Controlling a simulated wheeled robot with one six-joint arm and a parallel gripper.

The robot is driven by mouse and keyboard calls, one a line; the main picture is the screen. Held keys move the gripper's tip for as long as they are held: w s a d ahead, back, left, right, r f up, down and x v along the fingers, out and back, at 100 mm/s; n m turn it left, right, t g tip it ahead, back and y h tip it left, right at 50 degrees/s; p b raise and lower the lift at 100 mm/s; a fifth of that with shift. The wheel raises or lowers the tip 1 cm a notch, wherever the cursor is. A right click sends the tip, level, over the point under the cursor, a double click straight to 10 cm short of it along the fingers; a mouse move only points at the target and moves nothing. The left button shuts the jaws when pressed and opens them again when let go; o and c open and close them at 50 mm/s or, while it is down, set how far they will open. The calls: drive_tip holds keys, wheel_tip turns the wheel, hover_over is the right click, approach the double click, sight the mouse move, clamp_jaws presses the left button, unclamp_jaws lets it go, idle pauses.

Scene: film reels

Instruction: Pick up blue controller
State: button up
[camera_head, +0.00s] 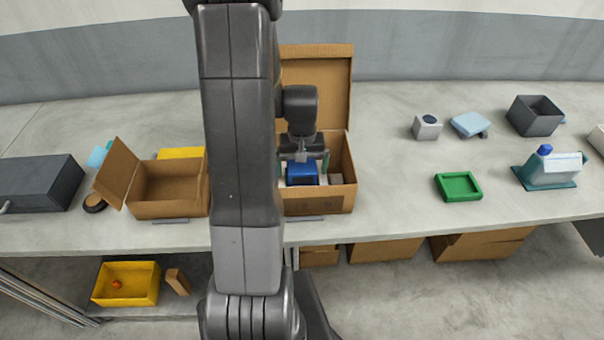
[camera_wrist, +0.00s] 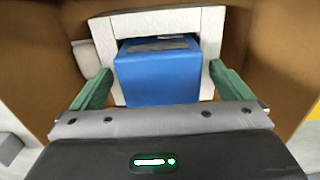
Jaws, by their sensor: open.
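The blue controller (camera_head: 301,173) is a boxy blue block inside an open cardboard box (camera_head: 330,200) on the table. In the wrist view the blue controller (camera_wrist: 160,75) lies between my fingers, with a pale grey frame-like thing (camera_wrist: 208,40) around its far side. My gripper (camera_head: 304,163) is inside the box, over the controller. Its green fingers stand open on either side, and in the wrist view my gripper (camera_wrist: 160,88) shows a gap between each finger and the controller. The controller's underside is hidden.
The box walls stand close around my gripper, with its lid (camera_head: 318,85) raised behind. A second open cardboard box (camera_head: 165,190) stands to the left. A green tray (camera_head: 458,187), a grey bin (camera_head: 535,115) and a teal-and-white thing (camera_head: 550,170) are to the right. Table between is clear.

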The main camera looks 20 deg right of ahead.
drive_tip(key=c, duration=1.3)
drive_tip(key=shift+c, duration=0.2)
